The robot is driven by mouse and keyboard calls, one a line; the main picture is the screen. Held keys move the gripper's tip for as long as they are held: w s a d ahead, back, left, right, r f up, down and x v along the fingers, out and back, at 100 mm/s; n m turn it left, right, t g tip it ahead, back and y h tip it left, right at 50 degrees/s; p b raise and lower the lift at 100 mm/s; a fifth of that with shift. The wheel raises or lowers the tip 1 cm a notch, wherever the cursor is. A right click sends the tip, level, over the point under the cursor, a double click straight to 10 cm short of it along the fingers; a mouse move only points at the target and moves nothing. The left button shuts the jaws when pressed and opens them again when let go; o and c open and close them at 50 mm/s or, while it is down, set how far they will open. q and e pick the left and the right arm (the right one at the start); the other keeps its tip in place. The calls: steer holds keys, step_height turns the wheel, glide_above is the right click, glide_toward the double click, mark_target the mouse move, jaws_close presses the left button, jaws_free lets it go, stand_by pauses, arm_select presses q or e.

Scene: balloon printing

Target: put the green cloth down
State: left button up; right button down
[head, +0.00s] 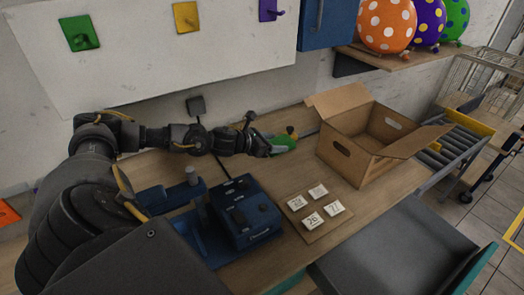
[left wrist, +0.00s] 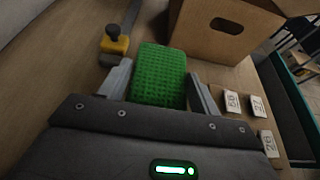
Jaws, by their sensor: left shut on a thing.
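The green cloth (left wrist: 160,74) is a textured green block between the fingers of my left gripper (left wrist: 160,88). In the head view the green cloth (head: 283,142) shows at the tip of my left gripper (head: 276,144), close above the wooden table or on it; I cannot tell which. My left gripper is shut on the cloth. The cloth is left of the open cardboard box and apart from it. My right gripper does not show in either view.
An open cardboard box (head: 345,158) stands right of the cloth. A yellow-and-black knob (left wrist: 115,42) is just left of it. A blue machine (head: 243,212) and a board with number cards (head: 313,220) stand nearer. A roller conveyor (head: 450,148) lies at right.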

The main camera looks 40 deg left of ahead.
arm_select(q)
glide_above(264, 163)
steer(key=f, duration=0.2)
steer(key=d+f, duration=0.1)
steer(key=f, duration=0.1)
steer(key=shift+w+f+p, duration=0.15)
steer(key=shift+p, duration=0.2)
steer(key=shift+a+f, duration=0.55)
steer(key=shift+f, duration=0.1)
step_height(264, 163, down, 2)
steer(key=shift+f+p, duration=0.1)
steer(key=shift+p, duration=0.75)
steer(key=shift+f, duration=0.45)
steer(key=shift+f, duration=0.1)
steer(key=o, duration=1)
